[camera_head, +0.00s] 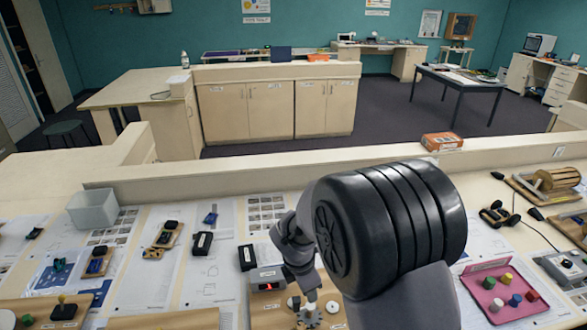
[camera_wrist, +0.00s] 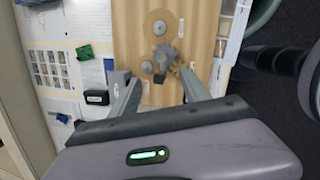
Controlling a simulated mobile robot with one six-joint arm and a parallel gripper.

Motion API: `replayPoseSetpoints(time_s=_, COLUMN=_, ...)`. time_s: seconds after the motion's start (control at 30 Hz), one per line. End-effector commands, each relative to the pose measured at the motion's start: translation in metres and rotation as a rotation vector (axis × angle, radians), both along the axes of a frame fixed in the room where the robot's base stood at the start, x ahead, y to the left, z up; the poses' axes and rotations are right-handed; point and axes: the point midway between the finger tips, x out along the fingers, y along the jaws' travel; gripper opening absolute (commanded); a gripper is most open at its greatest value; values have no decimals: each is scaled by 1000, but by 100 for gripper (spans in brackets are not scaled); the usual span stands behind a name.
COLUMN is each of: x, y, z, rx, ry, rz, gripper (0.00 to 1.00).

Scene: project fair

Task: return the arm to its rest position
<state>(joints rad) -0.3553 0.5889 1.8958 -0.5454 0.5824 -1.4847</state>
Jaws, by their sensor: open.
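My gripper (camera_wrist: 153,75) shows in the wrist view with its two fingers spread apart and nothing held between them. The arm hides part of the table there, and the gap between the fingers is not clear in that view.
A pink tray (camera_head: 478,303) with coloured pegs lies to the right, a clear bin (camera_head: 92,211) to the left. A low ledge (camera_head: 250,172) runs behind, bearing an orange box (camera_head: 441,142).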

Motion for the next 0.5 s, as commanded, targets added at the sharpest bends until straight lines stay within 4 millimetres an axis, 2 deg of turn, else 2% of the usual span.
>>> replayPoseSetpoints(time_s=0.03, x=-11, y=-19, z=-5, rx=73, ry=-48, rz=-217, gripper=55)
replayPoseSetpoints(time_s=0.1, x=-39, y=-45, z=13, rx=200, ry=-100, rz=-574, gripper=55)
replayPoseSetpoints(time_s=0.17, x=-69, y=-63, z=23, rx=319, ry=-136, rz=-871, gripper=55)
replayPoseSetpoints(time_s=0.23, x=-110, y=-79, z=25, rx=468, ry=-161, rz=-1209, gripper=55)
replayPoseSetpoints(time_s=0.3, x=-151, y=-89, z=19, rx=618, ry=-166, rz=-1521, gripper=55)
replayPoseSetpoints(time_s=0.4, x=-200, y=-93, z=2, rx=810, ry=-140, rz=-1880, gripper=55)
replayPoseSetpoints(time_s=0.5, x=-231, y=-91, z=-12, rx=943, ry=-98, rz=-2113, gripper=55)
